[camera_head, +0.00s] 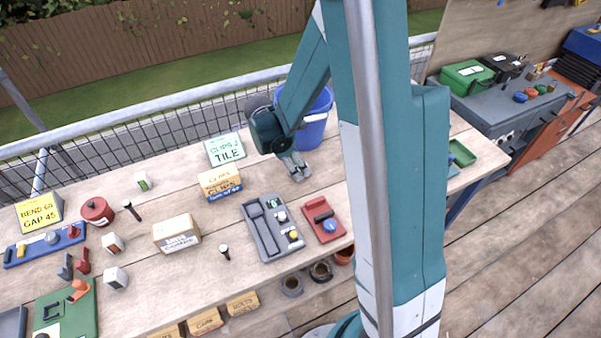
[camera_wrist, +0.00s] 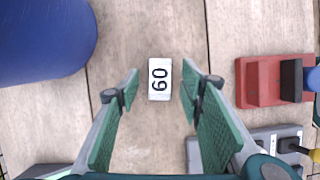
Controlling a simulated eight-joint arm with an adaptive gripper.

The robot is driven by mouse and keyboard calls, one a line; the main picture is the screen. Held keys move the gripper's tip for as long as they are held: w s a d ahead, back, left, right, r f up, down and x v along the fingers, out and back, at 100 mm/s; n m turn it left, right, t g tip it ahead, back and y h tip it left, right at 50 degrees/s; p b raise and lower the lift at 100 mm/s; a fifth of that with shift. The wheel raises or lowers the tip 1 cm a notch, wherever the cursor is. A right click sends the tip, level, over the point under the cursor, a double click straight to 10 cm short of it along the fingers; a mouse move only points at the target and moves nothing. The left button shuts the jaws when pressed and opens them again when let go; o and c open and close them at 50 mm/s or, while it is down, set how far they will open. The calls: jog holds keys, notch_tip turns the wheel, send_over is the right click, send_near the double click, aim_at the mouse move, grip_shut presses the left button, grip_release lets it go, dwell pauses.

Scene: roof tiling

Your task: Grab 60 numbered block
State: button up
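The block numbered 60 (camera_wrist: 159,79) is a small white block with black digits, lying on the wooden bench top. In the wrist view it sits between and just beyond the tips of my gripper (camera_wrist: 160,85), with bench showing on both sides of it. My gripper is open and empty, its two green-padded fingers apart. In the head view my gripper (camera_head: 297,168) hangs over the bench near the blue bucket. The 60 block cannot be made out in the head view.
A blue bucket (camera_head: 312,130) stands beside my gripper; it also shows in the wrist view (camera_wrist: 40,40). A red tray (camera_head: 324,221) and a grey tool tray (camera_head: 265,235) lie nearer.

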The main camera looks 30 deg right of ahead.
jog(key=shift+x, duration=1.15)
jog(key=c, duration=1)
